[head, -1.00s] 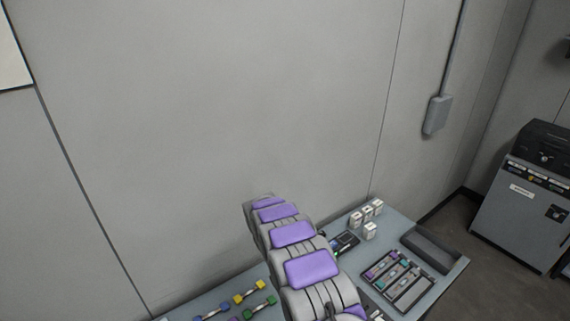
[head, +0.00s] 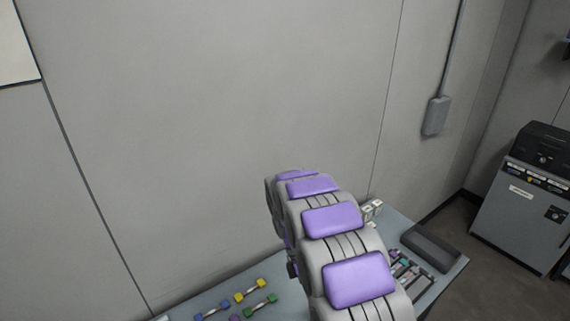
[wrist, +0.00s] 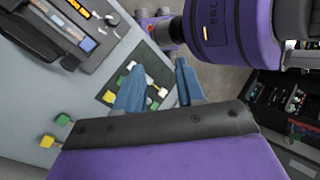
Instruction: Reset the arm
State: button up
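My gripper (wrist: 158,82) shows in the wrist view with its two blue fingers apart and nothing between them. It is over the grey table (wrist: 40,100), near a dark mat with small green, yellow and white pieces. My purple and grey arm rises in the middle of the head view and hides part of the table. The gripper cannot be made out in the head view.
Blue, yellow and green-ended pieces (head: 250,291) lie at the table's left. A dark tray (head: 431,246), a partly hidden sorting tray and white blocks (head: 372,208) are at the right. A grey cabinet (head: 520,215) stands beyond. A dark device (wrist: 50,35) shows in the wrist view.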

jog(key=s+d+r+m+t+y+b, duration=0.1)
jog(key=s+d+r+m, duration=0.2)
jog(key=s+r+m, duration=0.25)
jog(key=s+d+r+m+t+y+b, duration=0.1)
jog(key=s+d+m+t, duration=0.1)
jog(key=s+m, duration=0.5)
jog(key=s+d+r+m+t+y+b, duration=0.1)
jog(key=s+m, duration=0.5)
jog(key=s, duration=1)
jog(key=shift+s+d+r+m+t+y+b, duration=0.15)
jog(key=shift+d+r+m+t+y+b, duration=0.25)
jog(key=shift+r+b, duration=0.15)
jog(key=shift+d, duration=0.1)
